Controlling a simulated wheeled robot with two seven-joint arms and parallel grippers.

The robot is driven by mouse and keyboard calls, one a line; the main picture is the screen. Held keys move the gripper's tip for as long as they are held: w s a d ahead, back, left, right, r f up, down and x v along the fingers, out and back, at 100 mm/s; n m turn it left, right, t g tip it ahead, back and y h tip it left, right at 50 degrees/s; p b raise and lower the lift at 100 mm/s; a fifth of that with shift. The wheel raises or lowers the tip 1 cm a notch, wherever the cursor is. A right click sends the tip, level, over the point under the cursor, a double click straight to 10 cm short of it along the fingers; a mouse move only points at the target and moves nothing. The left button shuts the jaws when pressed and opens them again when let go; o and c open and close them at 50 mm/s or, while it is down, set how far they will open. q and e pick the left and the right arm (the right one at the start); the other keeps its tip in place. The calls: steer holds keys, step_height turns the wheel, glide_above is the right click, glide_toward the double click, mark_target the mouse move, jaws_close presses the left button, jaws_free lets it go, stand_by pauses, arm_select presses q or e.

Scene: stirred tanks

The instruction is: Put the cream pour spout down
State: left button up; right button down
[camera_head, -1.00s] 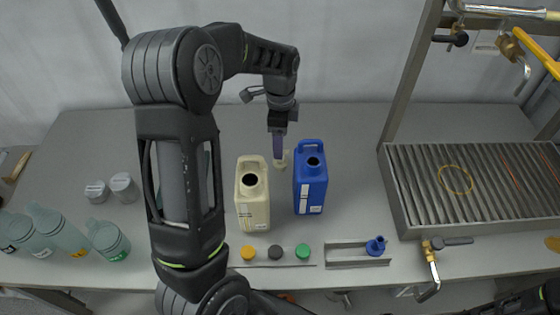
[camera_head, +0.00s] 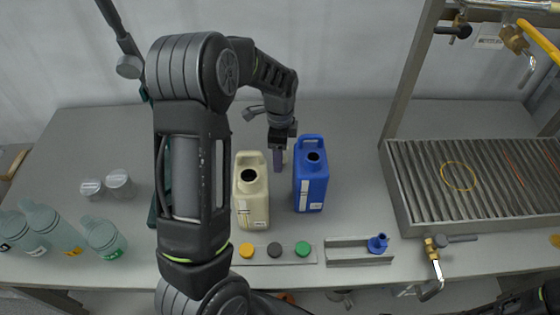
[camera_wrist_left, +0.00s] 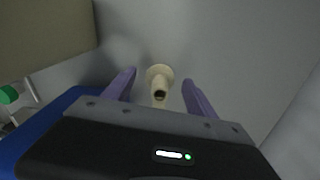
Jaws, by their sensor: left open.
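My left gripper (camera_head: 279,160) is open behind the two jugs, its purple fingers pointing down toward the table. In the left wrist view, the cream pour spout (camera_wrist_left: 159,80) shows between the spread fingers, its narrow end toward the camera and its wide flange against the grey surface. Gaps show between it and both fingers. In the head view the gripper hides most of the spout. The cream jug (camera_head: 252,200) stands in front and to the left of the gripper, with its mouth uncovered. My right gripper is not in view.
A blue jug (camera_head: 311,182) stands close to the right of the gripper. Orange, dark and green caps (camera_head: 303,248) lie in front. A blue spout (camera_head: 378,243) is on a metal holder (camera_head: 345,262). A ribbed drain tray (camera_head: 440,185) is right. The table behind the jugs is mostly clear.

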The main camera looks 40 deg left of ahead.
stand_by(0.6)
arm_select(q)
jaws_close()
stand_by(0.5)
steer(key=shift+r, duration=0.1)
step_height(320, 180, up, 3)
steer(key=shift+f+p, duration=0.15)
steer(key=shift+p, duration=0.9)
step_height(320, 180, up, 7)
steer(key=shift+r, duration=0.1)
